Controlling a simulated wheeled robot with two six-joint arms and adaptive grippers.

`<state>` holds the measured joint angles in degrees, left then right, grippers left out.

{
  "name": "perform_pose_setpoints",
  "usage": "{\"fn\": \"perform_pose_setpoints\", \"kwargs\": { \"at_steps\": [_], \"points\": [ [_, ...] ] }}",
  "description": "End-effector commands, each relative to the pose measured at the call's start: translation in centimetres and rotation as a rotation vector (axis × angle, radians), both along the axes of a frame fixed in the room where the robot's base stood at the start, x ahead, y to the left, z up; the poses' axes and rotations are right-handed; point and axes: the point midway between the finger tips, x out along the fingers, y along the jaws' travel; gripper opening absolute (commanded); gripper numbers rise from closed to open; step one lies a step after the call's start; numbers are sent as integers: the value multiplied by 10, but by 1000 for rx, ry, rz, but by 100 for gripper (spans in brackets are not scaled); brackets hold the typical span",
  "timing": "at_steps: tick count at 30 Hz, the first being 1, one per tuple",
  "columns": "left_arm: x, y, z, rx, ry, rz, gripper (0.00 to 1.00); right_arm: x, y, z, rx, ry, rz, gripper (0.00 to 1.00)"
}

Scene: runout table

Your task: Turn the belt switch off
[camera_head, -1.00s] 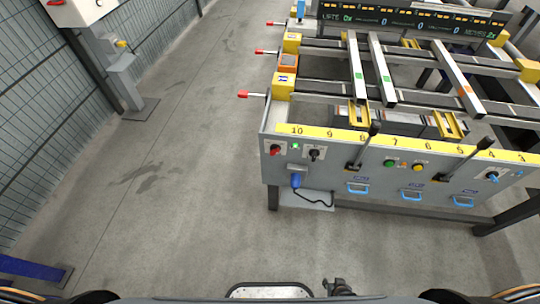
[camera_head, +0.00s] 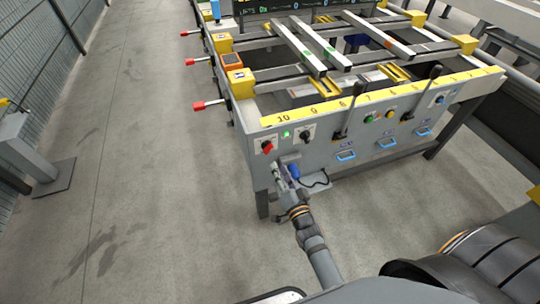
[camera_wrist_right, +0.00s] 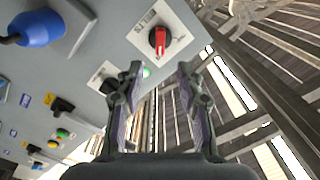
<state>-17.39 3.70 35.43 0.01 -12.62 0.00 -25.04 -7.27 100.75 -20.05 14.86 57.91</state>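The belt switch is a red rotary knob (camera_head: 267,147) on a pale labelled plate at the left end of the grey table front panel. In the right wrist view the knob (camera_wrist_right: 159,41) shows clearly, its red handle lying roughly upright in the picture. My right gripper (camera_head: 280,174) is just below the knob in the head view, near the panel. In the right wrist view the gripper (camera_wrist_right: 160,70) has its two fingers spread apart with nothing between them, and the knob lies beyond the tips, apart from them. My left gripper is not in view.
A lit green lamp (camera_head: 286,134) and a black switch (camera_head: 308,133) sit right of the knob. Red-tipped handles (camera_head: 198,105) stick out at the table's left side.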

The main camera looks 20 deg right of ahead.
Motion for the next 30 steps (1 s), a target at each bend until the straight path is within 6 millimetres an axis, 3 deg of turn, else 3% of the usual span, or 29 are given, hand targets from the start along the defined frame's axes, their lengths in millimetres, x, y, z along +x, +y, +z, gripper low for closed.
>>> {"fn": "perform_pose_setpoints", "kwargs": {
  "at_steps": [3,9,15,22,30],
  "points": [
    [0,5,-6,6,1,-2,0,28,1,0,-1,-4,0,37],
    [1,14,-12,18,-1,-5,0,65,2,-2,-1,-1,0,37],
    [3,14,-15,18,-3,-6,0,81,3,-1,-1,2,-1,37],
    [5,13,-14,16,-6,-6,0,82,3,-1,-1,2,-1,37],
    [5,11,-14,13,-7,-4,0,82,3,-1,-2,2,-1,3]
  ]
}}
